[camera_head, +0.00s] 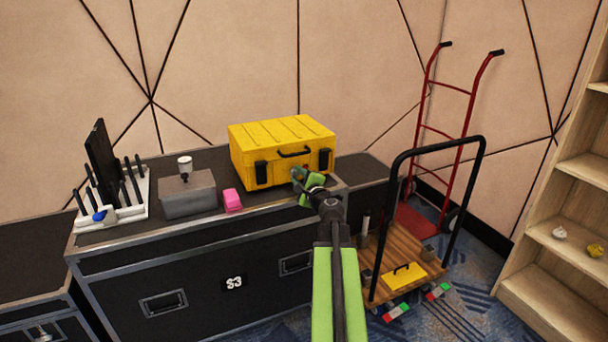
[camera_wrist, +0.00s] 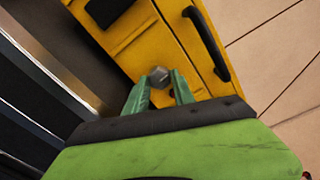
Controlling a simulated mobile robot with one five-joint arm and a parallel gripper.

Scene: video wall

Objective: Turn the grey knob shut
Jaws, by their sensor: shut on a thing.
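A small grey faceted knob (camera_wrist: 158,77) shows between my fingertips in the wrist view, in front of the yellow case (camera_wrist: 165,52). My gripper (camera_wrist: 159,88) is shut on it, with one green finger on each side. In the head view my gripper (camera_head: 300,180) is at the front of the yellow case (camera_head: 285,148), near its lower edge. The fingers largely hide the knob there. How far the knob is turned cannot be told.
The case stands on a black flight case (camera_head: 200,283). To its left are a pink block (camera_head: 232,200), a grey metal box (camera_head: 188,197) with a white-topped piece, and a white rack (camera_head: 128,205). A cart (camera_head: 425,265) and red hand truck (camera_head: 468,130) stand right.

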